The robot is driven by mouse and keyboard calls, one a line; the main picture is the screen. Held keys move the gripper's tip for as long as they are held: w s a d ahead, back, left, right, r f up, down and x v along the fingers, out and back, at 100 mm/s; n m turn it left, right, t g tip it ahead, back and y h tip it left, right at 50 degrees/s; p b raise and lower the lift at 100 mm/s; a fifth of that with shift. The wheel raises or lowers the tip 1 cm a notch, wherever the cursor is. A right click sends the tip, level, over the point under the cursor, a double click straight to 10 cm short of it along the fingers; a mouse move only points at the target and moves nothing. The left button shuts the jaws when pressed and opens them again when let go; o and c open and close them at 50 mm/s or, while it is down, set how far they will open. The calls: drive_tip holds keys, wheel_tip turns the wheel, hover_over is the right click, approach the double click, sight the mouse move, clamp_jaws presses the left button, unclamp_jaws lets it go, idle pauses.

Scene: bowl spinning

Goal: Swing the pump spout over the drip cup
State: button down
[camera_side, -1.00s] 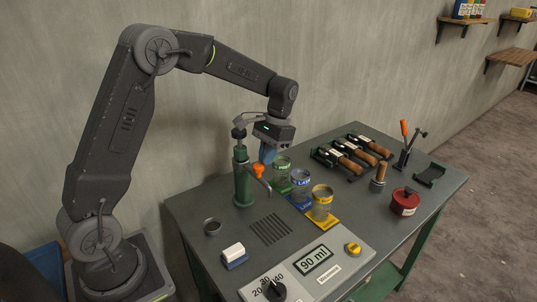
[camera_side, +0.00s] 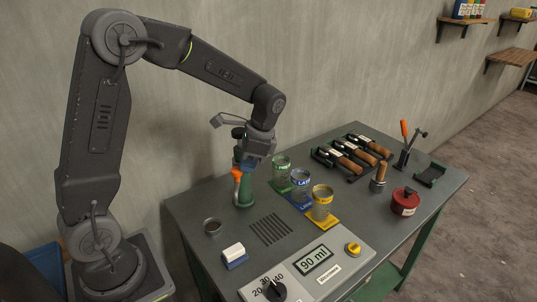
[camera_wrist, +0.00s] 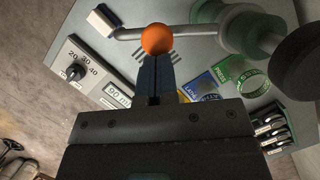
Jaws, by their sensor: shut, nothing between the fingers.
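The green pump (camera_side: 245,192) stands upright at the back left of the table; its body also shows in the wrist view (camera_wrist: 240,31). Its grey spout (camera_wrist: 128,33) carries an orange ball knob (camera_wrist: 157,39), which also shows in the side view (camera_side: 237,173). The spout points toward the front of the table, with its end apart from the drip cup. The small grey drip cup (camera_side: 212,227) stands left of the pump; I cannot make it out in the wrist view. My gripper (camera_wrist: 155,57) is shut and empty, its blue fingertips right beside the knob. Whether they touch is unclear.
Labelled jars on coloured mats, including a yellow one (camera_side: 322,204), stand right of the pump. A white block (camera_side: 234,253) and the dial panel (camera_side: 309,265) lie in front. A slotted grate (camera_side: 270,229) is in the table. Wooden-handled tools (camera_side: 352,154) are farther right.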

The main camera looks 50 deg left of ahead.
sight(233, 170)
drive_tip(key=s+m, duration=0.1)
drive_tip(key=s+a+m, duration=0.1)
drive_tip(key=shift+s+m+t+y, duration=0.1)
drive_tip(key=shift+m+t+y, duration=0.2)
drive_tip(key=shift+m, duration=0.1)
drive_tip(key=shift+s+a+m+y, duration=0.3)
drive_tip(key=shift+s+a+m, duration=0.25)
drive_tip(key=shift+m, duration=0.45)
drive_tip(key=shift+s+a, duration=0.4)
drive_tip(key=shift+s, duration=0.05)
drive_tip(key=shift+w+d, duration=0.2)
drive_tip(key=shift+d, duration=0.15)
drive_tip(key=d, duration=0.1)
drive_tip(key=w, duration=0.1)
drive_tip(key=d, duration=0.1)
drive_tip(key=shift+w+d+r+t, duration=0.25)
drive_tip(key=shift+d+t, duration=0.05)
drive_tip(key=v, duration=1)
drive_tip(key=shift+s+d, duration=0.1)
drive_tip(key=shift+s, duration=0.05)
